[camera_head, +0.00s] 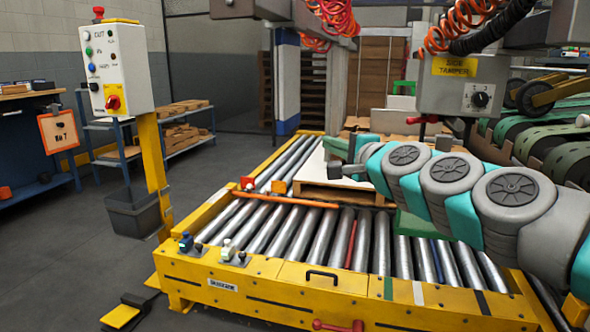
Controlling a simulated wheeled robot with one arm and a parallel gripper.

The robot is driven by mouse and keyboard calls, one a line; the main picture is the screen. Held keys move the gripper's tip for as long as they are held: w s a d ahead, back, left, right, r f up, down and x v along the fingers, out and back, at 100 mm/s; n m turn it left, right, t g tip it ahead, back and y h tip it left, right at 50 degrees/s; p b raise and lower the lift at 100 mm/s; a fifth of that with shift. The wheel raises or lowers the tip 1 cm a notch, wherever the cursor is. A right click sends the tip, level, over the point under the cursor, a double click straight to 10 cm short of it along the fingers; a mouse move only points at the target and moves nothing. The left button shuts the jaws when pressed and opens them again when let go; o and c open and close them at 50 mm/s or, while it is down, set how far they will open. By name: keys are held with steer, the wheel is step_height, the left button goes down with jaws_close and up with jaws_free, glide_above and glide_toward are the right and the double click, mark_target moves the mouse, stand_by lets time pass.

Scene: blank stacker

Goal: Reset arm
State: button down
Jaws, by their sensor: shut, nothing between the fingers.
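My arm, with grey and teal links, reaches in from the right edge over the roller conveyor (330,235). My gripper (337,169) is at the arm's left end, small and dark in this view. It is shut and empty. It appears in front of a white stack on a wooden pallet (322,192), and I cannot tell the gap between them. Part of the stack is hidden behind my arm.
A control box (112,68) with buttons stands on a yellow post at left. A grey box labelled side tamper (463,84) hangs above my arm. A yellow frame (270,290) edges the rollers. A foot pedal (122,315) lies on the floor. The left floor is mostly clear.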

steer(key=s+a+f+n+g+p, duration=0.1)
steer(key=s+a+f+n+g, duration=0.35)
steer(key=s+f, duration=0.3)
steer(key=s+a+f+n+g+p, duration=0.1)
steer(key=s+a+f+n+g, duration=0.25)
steer(key=s+f+n, duration=0.35)
steer(key=s+d+f+g+h, duration=0.2)
steer(key=s+d+f, duration=0.3)
steer(key=s, duration=0.4)
steer(key=s+d+f+n+g+h+p, duration=0.1)
steer(key=s+d+f+g+h, duration=0.2)
steer(key=s, duration=0.6)
steer(key=s+d+f+n+g+h, duration=0.1)
steer(key=s+d+f+g+h, duration=0.1)
steer(key=s+d+f+g, duration=0.3)
steer(key=s+d+f, duration=0.2)
steer(key=s, duration=0.2)
steer(key=shift+s+h+p, duration=0.3)
steer(key=shift+s+p, duration=0.05)
steer(key=shift+p, duration=0.05)
